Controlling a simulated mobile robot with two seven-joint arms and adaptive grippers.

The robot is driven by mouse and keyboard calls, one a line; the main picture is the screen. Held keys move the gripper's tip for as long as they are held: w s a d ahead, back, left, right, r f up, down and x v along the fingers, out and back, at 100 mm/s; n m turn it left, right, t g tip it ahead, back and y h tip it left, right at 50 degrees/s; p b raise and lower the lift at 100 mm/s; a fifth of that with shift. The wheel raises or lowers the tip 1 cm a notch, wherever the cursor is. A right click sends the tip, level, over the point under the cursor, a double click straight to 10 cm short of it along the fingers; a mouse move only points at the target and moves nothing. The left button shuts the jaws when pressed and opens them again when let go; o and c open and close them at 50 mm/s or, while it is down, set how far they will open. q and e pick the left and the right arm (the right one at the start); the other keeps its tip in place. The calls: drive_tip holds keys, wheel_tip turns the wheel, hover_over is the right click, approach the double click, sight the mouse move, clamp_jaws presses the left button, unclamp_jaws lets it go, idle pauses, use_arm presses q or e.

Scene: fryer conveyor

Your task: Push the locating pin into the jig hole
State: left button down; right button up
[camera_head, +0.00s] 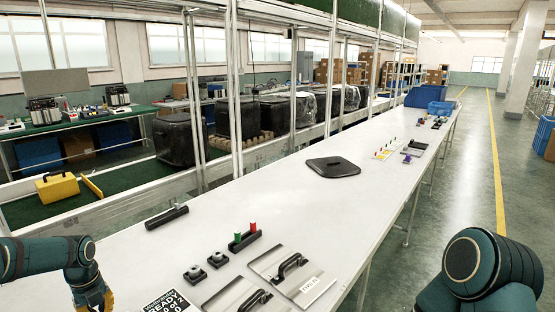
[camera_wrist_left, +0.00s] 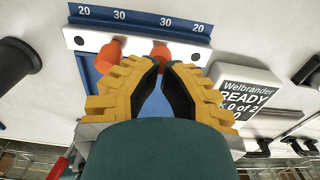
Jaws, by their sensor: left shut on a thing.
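In the left wrist view a jig has a blue edge (camera_wrist_left: 140,18) marked 20, 30, 30, 20 and a white strip (camera_wrist_left: 135,44). A dark hole (camera_wrist_left: 79,40) shows at the left end and another (camera_wrist_left: 195,56) towards the right. One orange-red pin (camera_wrist_left: 106,52) stands left of the fingers, near the left 30. A second orange-red pin (camera_wrist_left: 160,54) shows at the fingertips; its lower part is hidden. My left gripper (camera_wrist_left: 162,68) is shut on this second pin. In the head view my left gripper (camera_head: 92,304) is cut by the bottom edge. My right gripper is out of view.
A READY sign (camera_wrist_left: 245,95) stands right of the jig. On the white table lie a black bar (camera_head: 167,217), small black blocks (camera_head: 195,273), a holder with green and red pegs (camera_head: 244,241) and handled metal plates (camera_head: 318,284). A black lid (camera_head: 333,167) lies farther off.

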use_arm(q)
drive_tip(key=shift+s+f, duration=0.1)
drive_tip(key=shift+f, duration=0.6)
idle(0.4)
drive_tip(key=shift+r+p, duration=0.5)
drive_tip(key=shift+r, duration=0.35)
drive_tip(key=shift+r+p, duration=1.8)
drive_tip(key=shift+r, duration=0.5)
drive_tip(key=shift+f, duration=0.1)
